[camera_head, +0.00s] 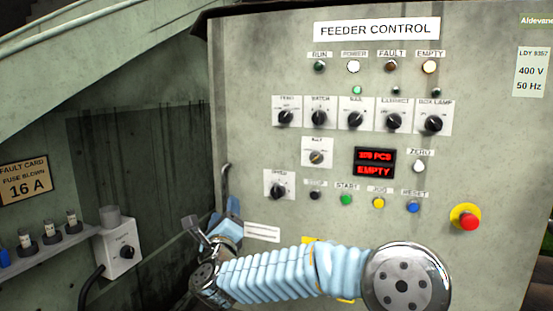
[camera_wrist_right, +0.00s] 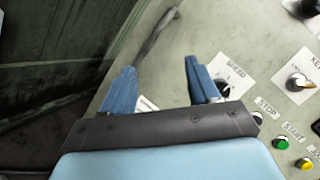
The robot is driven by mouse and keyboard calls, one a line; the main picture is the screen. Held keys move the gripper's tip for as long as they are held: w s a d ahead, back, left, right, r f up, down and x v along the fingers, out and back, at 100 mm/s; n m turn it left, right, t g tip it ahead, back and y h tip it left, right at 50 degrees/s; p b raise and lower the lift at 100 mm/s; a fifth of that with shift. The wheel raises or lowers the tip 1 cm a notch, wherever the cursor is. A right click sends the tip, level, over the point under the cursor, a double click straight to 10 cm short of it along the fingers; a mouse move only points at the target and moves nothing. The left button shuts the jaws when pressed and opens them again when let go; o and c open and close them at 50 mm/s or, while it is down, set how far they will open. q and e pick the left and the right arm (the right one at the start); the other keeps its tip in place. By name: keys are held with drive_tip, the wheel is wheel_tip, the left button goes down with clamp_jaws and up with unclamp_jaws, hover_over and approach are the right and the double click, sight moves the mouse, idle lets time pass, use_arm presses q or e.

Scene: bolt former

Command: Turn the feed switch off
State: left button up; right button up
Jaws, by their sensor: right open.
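The feed switch (camera_head: 285,117) is a black rotary knob on a white plate, at the left end of the upper knob row on the feeder control panel (camera_head: 480,130). Its label is blurred, and I cannot tell its setting. My right gripper (camera_head: 215,215) is at the panel's lower left edge, below and left of the switch and apart from it. In the right wrist view my right gripper (camera_wrist_right: 162,85) has its two blue fingers apart with nothing between them. The feed switch does not show there. My left gripper is not in view.
A speed knob (camera_head: 278,190) sits below the feed switch, near my right gripper. A key switch (camera_head: 316,157), several push buttons and a red emergency stop (camera_head: 467,218) share the panel. A grey bent handle (camera_head: 226,180) is at the panel's left edge. A switch box (camera_head: 120,250) stands left.

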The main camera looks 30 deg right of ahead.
sight(283, 120)
drive_tip(key=s+d+r+m+g+h, duration=0.25)
drive_tip(key=s+r+m+h, duration=0.2)
drive_tip(key=r+m, duration=0.3)
drive_tip(key=s+d+r+m+g+h, duration=0.1)
drive_tip(key=s+d+r+m+h, duration=0.3)
drive_tip(key=r+m, duration=0.4)
drive_tip(key=shift+n+g, duration=0.25)
drive_tip(key=shift+n, duration=0.2)
drive_tip(key=p+x, duration=0.1)
drive_tip(key=x, duration=0.2)
drive_tip(key=r+p+x, duration=0.1)
drive_tip(key=p+x, duration=0.1)
drive_tip(key=x, duration=0.2)
drive_tip(key=p+x, duration=0.1)
drive_tip(key=x, duration=0.3)
drive_tip(key=shift+s+r+p, duration=0.25)
drive_tip(key=shift+r+p, duration=0.1)
drive_tip(key=shift+p, duration=0.05)
drive_tip(key=shift+w+d+r, duration=0.1)
drive_tip(key=shift+w+d, duration=0.25)
